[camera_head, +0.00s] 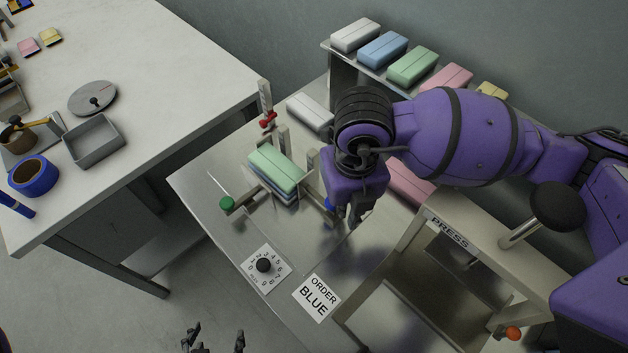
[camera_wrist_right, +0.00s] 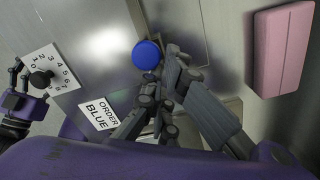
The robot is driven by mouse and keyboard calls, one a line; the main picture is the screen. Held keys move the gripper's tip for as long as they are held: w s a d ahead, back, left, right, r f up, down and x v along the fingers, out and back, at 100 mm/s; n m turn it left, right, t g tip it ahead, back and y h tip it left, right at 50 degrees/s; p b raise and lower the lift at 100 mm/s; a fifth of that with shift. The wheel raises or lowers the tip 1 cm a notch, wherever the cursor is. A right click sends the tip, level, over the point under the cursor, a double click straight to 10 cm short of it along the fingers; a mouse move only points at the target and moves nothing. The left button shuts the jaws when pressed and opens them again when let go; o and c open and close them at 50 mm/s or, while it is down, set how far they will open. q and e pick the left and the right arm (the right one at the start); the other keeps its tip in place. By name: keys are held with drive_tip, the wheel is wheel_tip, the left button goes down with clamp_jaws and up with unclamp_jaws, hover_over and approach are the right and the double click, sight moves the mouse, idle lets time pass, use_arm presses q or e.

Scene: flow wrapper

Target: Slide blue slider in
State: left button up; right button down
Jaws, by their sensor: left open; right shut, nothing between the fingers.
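The blue slider shows as a round blue knob (camera_head: 328,204), partly hidden behind my right gripper at the end of a metal bar beside the stacked packs. The knob (camera_wrist_right: 147,55) is clear in the right wrist view, just left of the fingertips. My right gripper (camera_head: 347,216) points down, shut and empty, close beside the knob; I cannot tell whether they touch. Its fingers (camera_wrist_right: 172,58) also show in the wrist view. My left gripper (camera_head: 213,341) is open and empty at the bottom edge, away from the slider.
A green pack (camera_head: 277,166) lies on a blue one between upright posts. A green knob (camera_head: 227,203) and red knob (camera_head: 267,120) are nearby. A dial (camera_head: 264,265), an "ORDER BLUE" card (camera_head: 317,298) and the press frame (camera_head: 450,232) surround the front area. A pink pack (camera_wrist_right: 283,48) lies right.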

drive_tip(key=shift+a, duration=0.2)
drive_tip(key=shift+r, duration=0.45)
drive_tip(key=r, duration=0.1)
drive_tip(key=r+p, duration=0.1)
drive_tip(key=a+r+p, duration=0.1)
drive_tip(key=shift+w, duration=0.3)
use_arm(q)
drive_tip(key=w+r+t+p, duration=0.1)
drive_tip(key=w+r+p, duration=0.1)
drive_tip(key=w+r, duration=0.4)
drive_tip(key=shift+a+r+t, duration=0.25)
drive_tip(key=shift+r+t, duration=0.05)
drive_tip(key=shift+r, duration=0.5)
use_arm(e)
drive_tip(key=r, duration=0.3)
drive_tip(key=shift+s+d+r, duration=0.25)
drive_tip(key=shift+d+r, duration=0.1)
drive_tip(key=shift+r, duration=0.05)
use_arm(q)
drive_tip(key=shift+w, duration=0.1)
